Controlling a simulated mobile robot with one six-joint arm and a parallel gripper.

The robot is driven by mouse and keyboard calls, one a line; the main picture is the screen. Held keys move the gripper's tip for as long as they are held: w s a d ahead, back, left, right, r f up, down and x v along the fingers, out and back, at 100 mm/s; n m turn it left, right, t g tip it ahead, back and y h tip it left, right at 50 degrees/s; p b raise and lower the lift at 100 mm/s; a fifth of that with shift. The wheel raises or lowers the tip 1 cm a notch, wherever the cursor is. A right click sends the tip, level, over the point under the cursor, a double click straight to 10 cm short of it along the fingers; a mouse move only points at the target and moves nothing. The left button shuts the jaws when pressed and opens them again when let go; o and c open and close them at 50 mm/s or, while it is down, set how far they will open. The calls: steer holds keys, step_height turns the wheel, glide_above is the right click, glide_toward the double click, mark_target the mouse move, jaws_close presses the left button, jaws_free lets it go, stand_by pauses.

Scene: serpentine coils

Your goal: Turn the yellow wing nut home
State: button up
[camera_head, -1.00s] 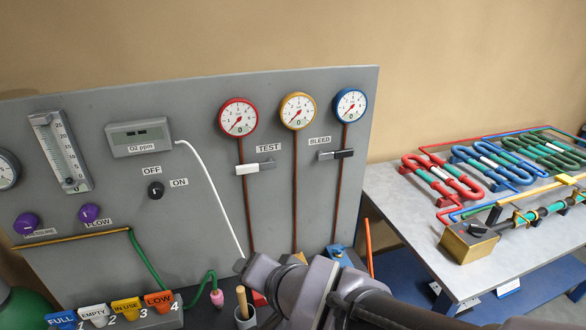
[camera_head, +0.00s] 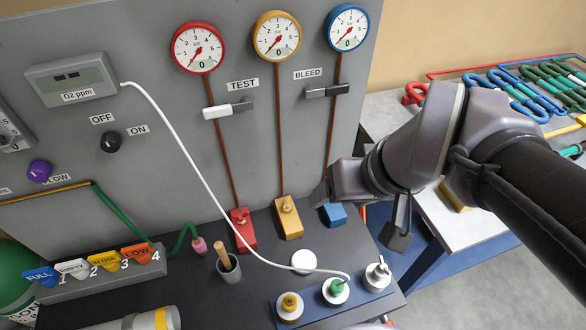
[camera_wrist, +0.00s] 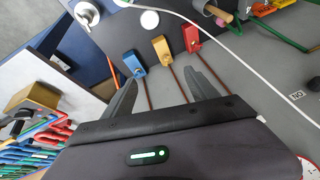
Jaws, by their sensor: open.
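The yellow block (camera_head: 289,224) stands on the dark bench top at the foot of the middle gauge's pipe. A brass-coloured wing nut (camera_head: 287,204) sits on top of it; its exact angle is too small to tell. My gripper (camera_head: 358,216) is open and empty, to the right of the yellow block and apart from it, in front of the blue block (camera_head: 334,214), which it partly hides. In the wrist view my gripper (camera_wrist: 160,70) points toward the blocks, and the yellow block (camera_wrist: 163,52) shows beyond and between the two fingers.
The red block (camera_head: 243,234) stands left of the yellow one. A white hose (camera_head: 187,155) crosses in front of the panel to a strip with several round fittings (camera_head: 336,291). A cup (camera_head: 229,268) with a wooden handle stands at left. A side table with coils (camera_head: 500,85) is at right.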

steer(key=w+a+f+n+g, duration=0.1)
steer(key=w+f+n+g, duration=0.1)
steer(key=w+n, duration=0.5)
steer(key=n+g+y+p, duration=0.1)
steer(key=n+y+p, duration=0.1)
steer(key=n, duration=0.4)
glide_toward(287, 202)
steer(key=b+x, duration=0.6)
steer(key=x, duration=0.1)
steer(key=shift+d, duration=0.1)
steer(key=shift+w+a+f, duration=0.15)
steer(key=shift+a+f, duration=0.15)
steer(key=shift+f, duration=0.3)
steer(key=c, duration=1.4)
steer(key=shift+o, duration=0.2)
